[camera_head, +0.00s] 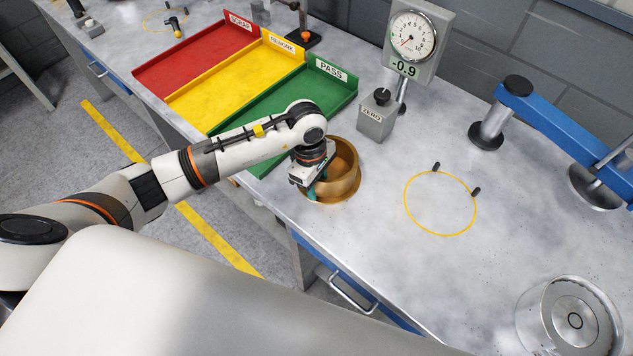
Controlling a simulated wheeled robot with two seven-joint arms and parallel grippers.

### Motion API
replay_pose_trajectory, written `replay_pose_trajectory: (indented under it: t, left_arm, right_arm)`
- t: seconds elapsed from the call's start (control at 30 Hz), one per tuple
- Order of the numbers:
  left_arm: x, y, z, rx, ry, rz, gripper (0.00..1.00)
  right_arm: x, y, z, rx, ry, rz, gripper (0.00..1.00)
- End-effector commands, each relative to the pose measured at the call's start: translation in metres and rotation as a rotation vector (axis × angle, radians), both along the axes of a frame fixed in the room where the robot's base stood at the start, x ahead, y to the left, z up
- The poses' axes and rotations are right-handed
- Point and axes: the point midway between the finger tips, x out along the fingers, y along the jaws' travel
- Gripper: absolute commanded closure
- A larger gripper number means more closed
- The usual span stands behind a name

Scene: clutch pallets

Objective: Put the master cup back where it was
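A bronze-coloured round cup (345,185), which I take for the master cup, stands near the front edge of the grey bench, with a wider rim or ring around its foot. My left gripper (316,184) is at the cup's left wall, pointing down, with teal fingertips at the rim. The gripper hides part of the wall, and I cannot tell whether the fingers are closed on it. A yellow circle (408,212) with two dark pins is marked on the bench to the right of the cup and is empty. My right gripper is not in view.
Red (190,60), yellow (230,84) and green (275,104) trays lie behind and left of the cup. A dial gauge (412,37) and ZERO box (377,121) stand behind it. A blue clamp arm (560,118) is at right, a clear-walled metal cylinder (530,322) at bottom right.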

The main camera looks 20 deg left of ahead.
Motion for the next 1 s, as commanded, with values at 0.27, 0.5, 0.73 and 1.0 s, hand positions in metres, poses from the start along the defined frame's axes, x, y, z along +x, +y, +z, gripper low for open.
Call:
replay_pose_trajectory:
  t: [0.27, 0.5, 0.73, 1.0]
  left_arm:
    - [0.003, 0.005, 0.039, 0.0, -0.008, 0.0, 0.65]
    - [0.004, 0.011, 0.089, 0.0, -0.006, -0.001, 0.65]
    - [0.004, 0.014, 0.117, 0.001, -0.002, 0.001, 0.65]
    - [0.003, 0.014, 0.121, 0.0, 0.0, 0.001, 0.65]
  right_arm:
    - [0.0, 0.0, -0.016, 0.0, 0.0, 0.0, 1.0]
    - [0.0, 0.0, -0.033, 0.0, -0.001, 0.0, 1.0]
    - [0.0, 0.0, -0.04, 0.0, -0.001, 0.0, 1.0]
    - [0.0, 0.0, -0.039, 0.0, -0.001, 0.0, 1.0]
